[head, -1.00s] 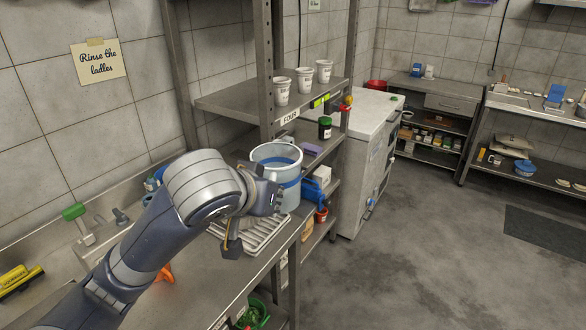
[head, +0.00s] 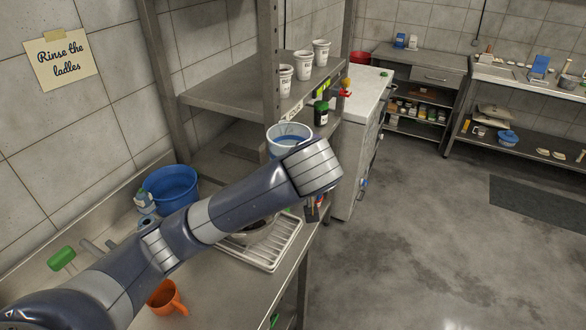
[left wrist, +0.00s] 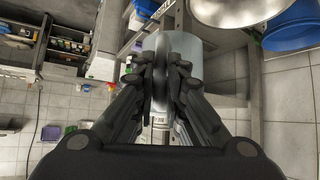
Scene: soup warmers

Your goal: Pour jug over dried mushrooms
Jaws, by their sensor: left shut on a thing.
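A pale, clear jug (head: 289,132) shows its rim above my left arm in the head view, looking about upright. Its lower part is hidden by my arm. My left gripper (left wrist: 160,68) is shut on the jug, apparently at its handle, with the jug body (left wrist: 183,45) just beyond the fingers. A metal bowl (head: 262,234) with dark contents sits on the white rack, partly hidden under my arm; I cannot make out the mushrooms clearly. A metal bowl (left wrist: 232,12) also shows at the top of the left wrist view. My right gripper is not in view.
The white rack (head: 287,249) lies on the steel counter. A blue bucket (head: 172,187) and an orange mug (head: 168,296) stand left. Shelving with white cups (head: 303,62) and a dark green-lidded jar (head: 321,114) rises behind. Open floor lies right.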

